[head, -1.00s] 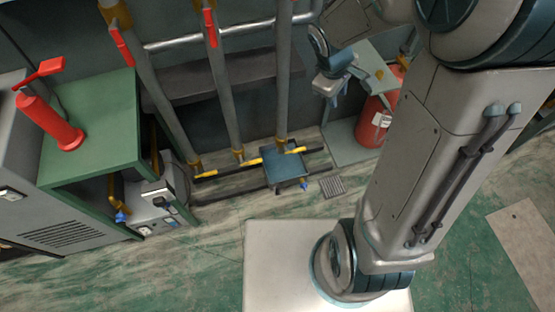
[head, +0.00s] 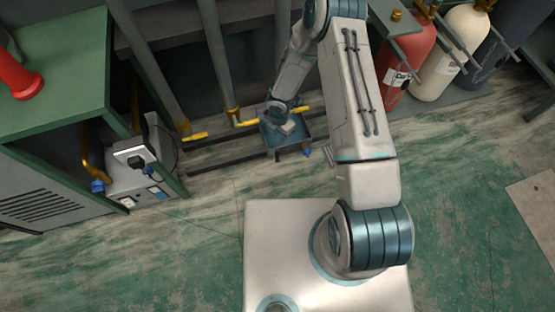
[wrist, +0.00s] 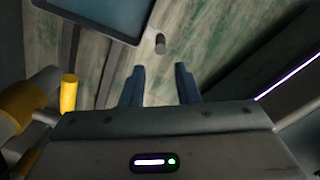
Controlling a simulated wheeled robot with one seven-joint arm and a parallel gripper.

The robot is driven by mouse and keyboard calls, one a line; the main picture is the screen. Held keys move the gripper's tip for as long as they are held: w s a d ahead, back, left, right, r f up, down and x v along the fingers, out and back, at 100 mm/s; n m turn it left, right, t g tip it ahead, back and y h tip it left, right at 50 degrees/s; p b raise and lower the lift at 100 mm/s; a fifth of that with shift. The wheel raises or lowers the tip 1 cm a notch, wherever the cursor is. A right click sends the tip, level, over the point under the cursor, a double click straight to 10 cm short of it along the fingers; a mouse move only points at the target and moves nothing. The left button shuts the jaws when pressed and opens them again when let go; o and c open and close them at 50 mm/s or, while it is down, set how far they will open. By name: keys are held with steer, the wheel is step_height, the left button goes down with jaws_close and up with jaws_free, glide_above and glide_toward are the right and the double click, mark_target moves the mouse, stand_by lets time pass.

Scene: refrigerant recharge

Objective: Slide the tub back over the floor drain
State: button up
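The tub (head: 300,139) is a shallow blue-grey tray on the floor below the pipes, with a small blue fitting at its front. In the wrist view, part of the tub (wrist: 100,14) shows at the upper left. My gripper (wrist: 160,86) is open, its two dark fingers apart with bare floor between them. In the head view, my gripper (head: 287,124) is low over the tub and partly hidden by my arm; I cannot tell if it touches. The floor drain grate (head: 328,156) lies just right of the tub, mostly covered by my arm.
Yellow valve handles (head: 245,123) stick out from the pipes beside the tub; one yellow handle (wrist: 69,92) is left of my fingers. A red cylinder (head: 400,62) stands to the right. A green bench (head: 60,70) is on the left. The front floor is open.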

mark_target(278, 156)
steer(key=shift+n, duration=0.4)
steer(key=f+b, duration=0.1)
steer(key=f, duration=0.4)
steer(key=f+b, duration=0.2)
steer(key=f, duration=0.4)
steer(key=s+a+f+b, duration=0.1)
steer(key=f+b, duration=0.1)
steer(key=f, duration=0.3)
steer(key=shift+f, duration=0.3)
jaws_close()
steer(key=shift+d, duration=0.1)
